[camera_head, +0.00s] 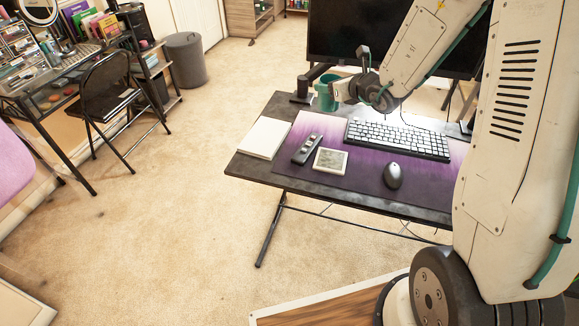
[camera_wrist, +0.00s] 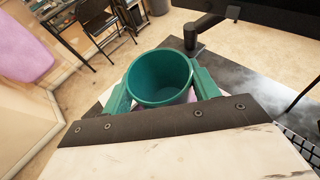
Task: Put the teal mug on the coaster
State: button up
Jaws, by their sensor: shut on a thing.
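The teal mug (camera_head: 326,97) is near the back left of the desk, by the monitor stand. In the wrist view the mug (camera_wrist: 160,78) sits between the teal fingers of my gripper (camera_wrist: 163,88), its open mouth showing and empty. My gripper (camera_head: 341,92) is shut on the mug; the height of the mug's base above the desk is hard to tell. A square grey coaster with a pale rim (camera_head: 330,161) lies flat on the purple mat, nearer the desk's front edge than the mug. Nothing stands on it.
The dark desk (camera_head: 243,168) bears a purple desk mat (camera_head: 360,182), a white pad (camera_head: 264,138), a dark remote-like device (camera_head: 307,149) left of the coaster, a keyboard (camera_head: 398,139) and a mouse (camera_head: 393,176). A monitor (camera_head: 345,32) rises at the back. The coaster's front side is clear.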

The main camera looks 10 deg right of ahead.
aim_at(331, 162)
jog(key=u, duration=2)
jog(key=i, duration=1.9)
jog(key=z, duration=2.6)
